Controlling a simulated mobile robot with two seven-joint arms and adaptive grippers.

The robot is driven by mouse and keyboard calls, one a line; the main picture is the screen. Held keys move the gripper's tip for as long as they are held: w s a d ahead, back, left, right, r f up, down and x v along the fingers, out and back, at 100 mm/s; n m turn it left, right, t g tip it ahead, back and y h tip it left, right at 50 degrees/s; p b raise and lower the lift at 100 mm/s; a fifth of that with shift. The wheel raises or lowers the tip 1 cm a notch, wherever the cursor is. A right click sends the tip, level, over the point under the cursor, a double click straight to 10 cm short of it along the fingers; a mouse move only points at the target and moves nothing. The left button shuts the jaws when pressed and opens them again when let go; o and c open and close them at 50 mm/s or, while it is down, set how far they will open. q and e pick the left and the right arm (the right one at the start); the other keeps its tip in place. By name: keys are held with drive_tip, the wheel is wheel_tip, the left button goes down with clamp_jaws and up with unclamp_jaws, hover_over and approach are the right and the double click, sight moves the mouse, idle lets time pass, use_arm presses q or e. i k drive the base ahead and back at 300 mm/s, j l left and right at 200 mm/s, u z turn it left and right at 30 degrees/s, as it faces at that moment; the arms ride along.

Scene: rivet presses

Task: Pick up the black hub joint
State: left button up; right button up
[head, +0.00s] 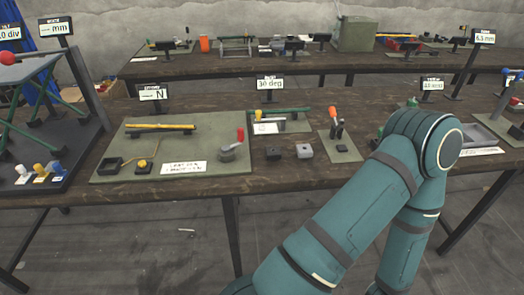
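A small black block (272,153), which looks like the black hub joint, sits on the bare brown wooden bench (290,175) near its front edge, right of the large green mat. A similar grey block with a dark hole in its top (304,151) sits just to its right, apart from it. Neither gripper is in view. A teal arm of mine fills the lower right, its bent elbow over the right part of the bench, hiding what lies behind it.
The green mat (110,170) holds a yellow-topped bar, a black tray (108,166) and a red-handled clamp (233,149). A small board with an orange-handled tool (333,120) stands right of the blocks. Sign posts rise along the bench. A second bench stands behind.

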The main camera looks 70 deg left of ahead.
sight(272, 153)
drive_tip(key=k+l+u, duration=0.1)
drive_tip(key=u, duration=2)
drive_tip(key=j+z, duration=0.15)
